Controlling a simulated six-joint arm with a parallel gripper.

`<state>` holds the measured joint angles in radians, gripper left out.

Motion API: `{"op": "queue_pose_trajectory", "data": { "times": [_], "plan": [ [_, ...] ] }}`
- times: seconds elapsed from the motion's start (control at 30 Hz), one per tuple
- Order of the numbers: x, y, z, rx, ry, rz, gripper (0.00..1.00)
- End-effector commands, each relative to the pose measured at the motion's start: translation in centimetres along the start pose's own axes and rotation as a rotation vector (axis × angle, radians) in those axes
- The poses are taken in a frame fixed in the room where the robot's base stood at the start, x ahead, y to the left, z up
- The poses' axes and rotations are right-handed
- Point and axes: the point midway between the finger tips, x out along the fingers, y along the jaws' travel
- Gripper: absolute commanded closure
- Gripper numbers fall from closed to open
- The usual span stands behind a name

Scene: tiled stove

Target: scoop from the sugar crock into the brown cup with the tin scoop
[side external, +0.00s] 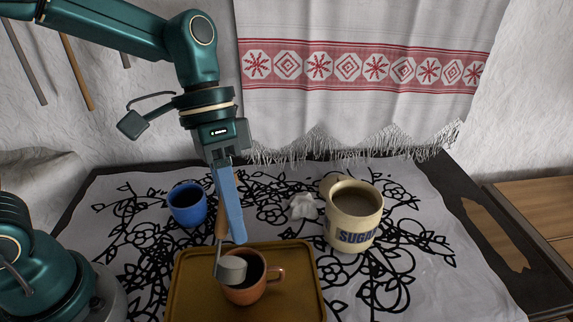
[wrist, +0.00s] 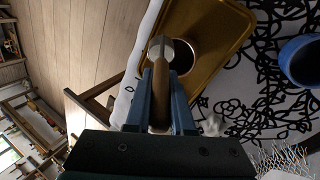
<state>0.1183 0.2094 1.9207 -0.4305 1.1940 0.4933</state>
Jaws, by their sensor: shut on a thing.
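The tin scoop (side external: 231,269) hangs down with its wooden handle (wrist: 160,97) between the two fingers of my gripper (side external: 231,220), which is shut on it. Its metal bowl is over the left part of the brown cup (side external: 263,288); I cannot tell if it touches the rim or what it holds. The brown cup stands upright on the tray, its handle to the right and its inside dark. The cream sugar crock (side external: 352,228), marked SUGAR, stands upright at the right with a tan surface inside.
The ochre tray (side external: 185,290) lies at the front. A blue mug (side external: 188,210) with dark contents stands behind it at the left. A crumpled white cloth (side external: 300,207) lies left of the crock. The patterned tablecloth (side external: 430,255) is clear at the right. A fringed towel hangs behind.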

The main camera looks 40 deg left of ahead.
Motion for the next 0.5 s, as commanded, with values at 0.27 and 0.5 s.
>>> {"op": "queue_pose_trajectory", "data": {
  "times": [0.27, 0.5],
  "plan": [
    [0.5, -1.3, -1.1, -0.064, -0.141, 0.146, 1.00],
    [0.8, -2.2, -1.8, -0.112, -0.258, 0.265, 1.00]
  ]
}}
